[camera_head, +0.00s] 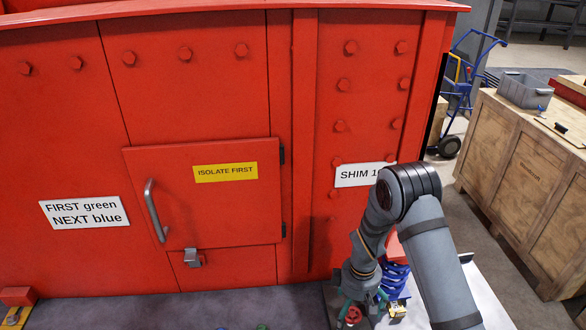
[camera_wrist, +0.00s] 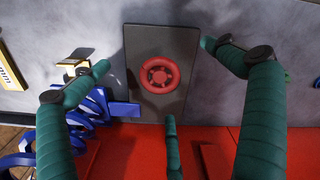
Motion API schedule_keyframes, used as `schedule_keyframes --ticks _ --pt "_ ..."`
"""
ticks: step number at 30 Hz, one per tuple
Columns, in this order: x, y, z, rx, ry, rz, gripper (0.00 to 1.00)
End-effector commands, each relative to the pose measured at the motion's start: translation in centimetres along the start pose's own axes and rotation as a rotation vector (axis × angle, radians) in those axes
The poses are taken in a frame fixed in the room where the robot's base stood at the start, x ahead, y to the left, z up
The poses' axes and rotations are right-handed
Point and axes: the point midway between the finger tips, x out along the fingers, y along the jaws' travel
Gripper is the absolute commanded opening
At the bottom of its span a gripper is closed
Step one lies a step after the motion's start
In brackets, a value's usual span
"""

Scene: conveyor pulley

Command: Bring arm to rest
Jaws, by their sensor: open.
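My arm reaches down at the right front of the red machine in the head view. My gripper (camera_head: 362,298) has its teal fingers spread and points down at the floor beside the machine. In the wrist view the fingers of my gripper (camera_wrist: 158,78) are wide apart with nothing held between them. A red handwheel (camera_wrist: 160,75) on a dark plate (camera_wrist: 150,38) lies below, framed by the fingers. The handwheel (camera_head: 353,316) also shows just under my gripper in the head view. Contact with it cannot be told.
A blue coiled part (camera_head: 394,280) stands close to the right of my gripper. The red machine (camera_head: 225,90) with a shut door (camera_head: 220,210) and handle (camera_head: 155,210) fills the left. A wooden crate (camera_head: 520,170) bearing a grey bin (camera_head: 525,90) stands right, with a blue hand truck (camera_head: 462,85) behind.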

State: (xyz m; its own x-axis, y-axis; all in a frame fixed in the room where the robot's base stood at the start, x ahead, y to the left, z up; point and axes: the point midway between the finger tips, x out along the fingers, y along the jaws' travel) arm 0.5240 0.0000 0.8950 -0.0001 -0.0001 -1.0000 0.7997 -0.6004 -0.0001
Motion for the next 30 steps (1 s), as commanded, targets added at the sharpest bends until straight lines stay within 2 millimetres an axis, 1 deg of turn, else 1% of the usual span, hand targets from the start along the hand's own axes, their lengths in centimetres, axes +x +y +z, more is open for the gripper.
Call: schedule_keyframes --ticks 3,16,18,21,27,30 --pt "0.0 0.0 0.0 -0.159 0.000 0.000 1.00" --pt "0.0 0.0 0.0 -0.750 0.000 0.000 1.00" --pt "-2.6 0.1 -0.1 -0.770 0.001 0.002 1.00" --pt "-4.6 0.0 -0.1 -0.768 0.001 0.002 1.00" --pt "-7.5 0.0 0.0 -0.766 0.000 0.001 1.00" --pt "-8.3 0.0 0.0 -0.766 0.000 0.000 1.00"
